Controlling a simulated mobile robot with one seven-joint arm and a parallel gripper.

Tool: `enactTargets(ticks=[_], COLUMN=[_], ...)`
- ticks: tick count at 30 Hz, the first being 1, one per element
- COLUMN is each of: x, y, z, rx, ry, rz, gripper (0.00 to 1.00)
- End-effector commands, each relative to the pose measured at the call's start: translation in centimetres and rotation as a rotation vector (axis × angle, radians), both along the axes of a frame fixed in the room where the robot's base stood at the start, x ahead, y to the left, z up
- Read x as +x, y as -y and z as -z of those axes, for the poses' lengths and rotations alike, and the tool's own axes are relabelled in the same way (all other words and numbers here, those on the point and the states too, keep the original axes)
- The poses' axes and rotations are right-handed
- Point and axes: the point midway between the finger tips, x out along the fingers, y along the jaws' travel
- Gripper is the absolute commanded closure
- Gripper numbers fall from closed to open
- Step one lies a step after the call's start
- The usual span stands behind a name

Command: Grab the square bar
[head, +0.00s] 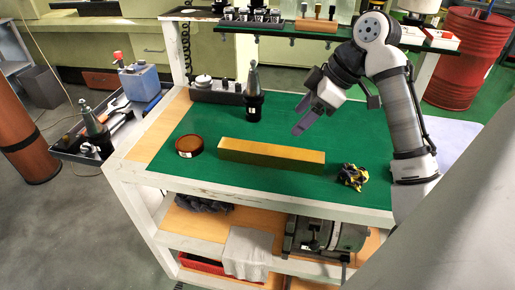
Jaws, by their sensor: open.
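The square bar (271,155) is a long brass-coloured block lying flat on the cart's green mat (215,132), near the front edge and running left to right. My gripper (303,117) is above the mat, behind and slightly right of the bar's middle in the picture. Its fingers point down and to the left. It is open, apart from the bar, and I see nothing between the fingers.
A round brown tin (189,146) sits left of the bar. A black-and-yellow object (352,177) lies at its right end. A dark tool holder (254,95) stands behind it. A shelf (340,36) with bottles spans the cart's back. The mat between is clear.

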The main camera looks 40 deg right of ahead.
Motion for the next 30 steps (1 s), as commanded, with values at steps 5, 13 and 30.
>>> enactTargets(ticks=[5, 13, 30], x=[0.3, 2.2, 4.6], y=[-0.5, -2.2, -4.3], z=[1.8, 6.1, 11.0], rx=[0.007, 0.007, 0.004], ry=[-0.007, -0.006, -0.006], rz=[-0.005, -0.003, 0.001], gripper=[0.36, 0.36, 0.36])
